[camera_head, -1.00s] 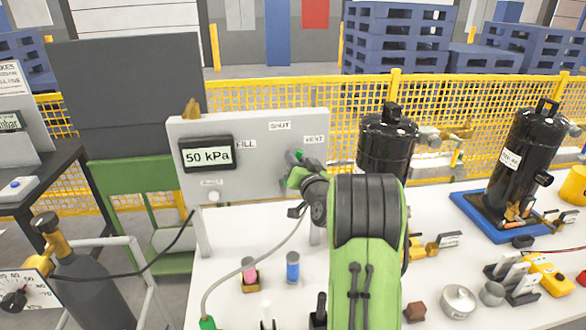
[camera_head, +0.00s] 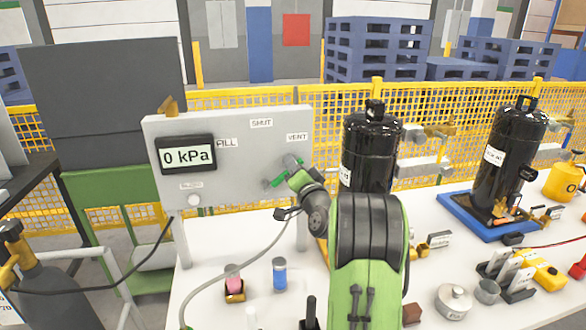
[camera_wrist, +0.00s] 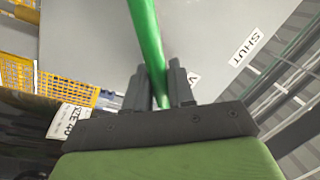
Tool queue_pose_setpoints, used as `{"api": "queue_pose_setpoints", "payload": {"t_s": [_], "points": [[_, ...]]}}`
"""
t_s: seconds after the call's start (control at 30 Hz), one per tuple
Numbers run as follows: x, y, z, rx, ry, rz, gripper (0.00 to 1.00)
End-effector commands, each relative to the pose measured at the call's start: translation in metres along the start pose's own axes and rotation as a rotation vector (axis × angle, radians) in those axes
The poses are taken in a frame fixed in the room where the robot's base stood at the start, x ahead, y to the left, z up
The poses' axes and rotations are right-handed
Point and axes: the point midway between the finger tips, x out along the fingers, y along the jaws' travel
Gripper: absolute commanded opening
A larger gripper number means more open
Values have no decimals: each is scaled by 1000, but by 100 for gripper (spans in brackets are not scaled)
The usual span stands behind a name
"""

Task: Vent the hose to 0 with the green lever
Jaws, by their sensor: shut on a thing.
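The grey panel (camera_head: 235,185) stands upright at the back of the bench, and its display (camera_head: 187,156) reads 0 kPa. The green lever (camera_head: 278,182) is on the panel's right part, below the VENT label (camera_head: 297,137). My gripper (camera_head: 290,178) is at the lever, partly hidden by my wrist. In the wrist view the lever (camera_wrist: 147,38) runs down between the two dark fingers of my gripper (camera_wrist: 159,85), which is shut on it. A pale hose (camera_head: 232,272) curves from below the panel across the bench to the lower left.
A black compressor (camera_head: 370,145) stands close behind and right of my arm. Another black compressor (camera_head: 505,160) stands on a blue tray (camera_head: 462,213) at the right. Small pink and blue cylinders (camera_head: 279,273) stand on the bench below the panel. A yellow fence (camera_head: 440,130) runs behind.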

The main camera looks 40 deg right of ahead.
Motion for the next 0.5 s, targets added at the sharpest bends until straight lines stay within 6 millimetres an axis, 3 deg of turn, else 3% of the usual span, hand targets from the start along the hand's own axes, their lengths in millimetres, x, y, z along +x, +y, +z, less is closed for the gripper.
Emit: {"api": "queue_pose_setpoints", "payload": {"t_s": [0.27,0.3,0.4,0.5], "points": [[0,1,0,0,-1,2,0],[0,1,0,0,-1,2,25],[0,0,0,0,-1,2,40],[0,0,0,0,-1,1,42]]}}
